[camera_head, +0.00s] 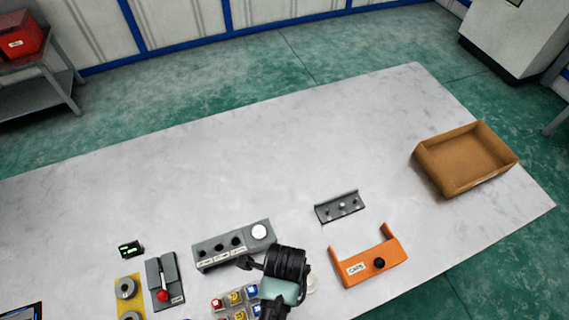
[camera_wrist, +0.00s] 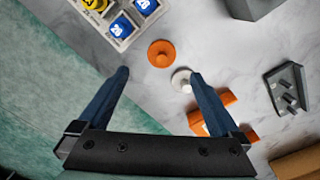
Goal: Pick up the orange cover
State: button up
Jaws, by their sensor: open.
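The orange cover (camera_wrist: 161,53) is a round cap with a raised knob, lying on the table in the wrist view. My gripper (camera_wrist: 160,73) is open and empty, its two blue fingers spread wide. The cover appears just beyond the fingertips, roughly centred between them, and nothing touches it. In the head view my gripper hides the cover. A similar white cap (camera_wrist: 181,80) lies close to the cover, by the right fingertip; it shows partly in the head view (camera_head: 312,286).
An orange holder labelled CAPS (camera_head: 357,268) carries a black cap. A tray of coloured buttons (camera_head: 219,304), a grey button box (camera_head: 214,252) and a grey bracket (camera_head: 323,213) stand nearby. A brown open box (camera_head: 438,178) is at the right. The table's back is clear.

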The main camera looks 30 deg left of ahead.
jog(key=shift+w+a+f, duration=0.1)
jog(key=shift+a+f, duration=0.05)
jog(key=shift+f, duration=3.7)
jog(key=c, duration=1.4)
jog(key=shift+o, duration=0.2)
jog(key=shift+r+p, duration=0.1)
jog(key=shift+p, duration=0.2)
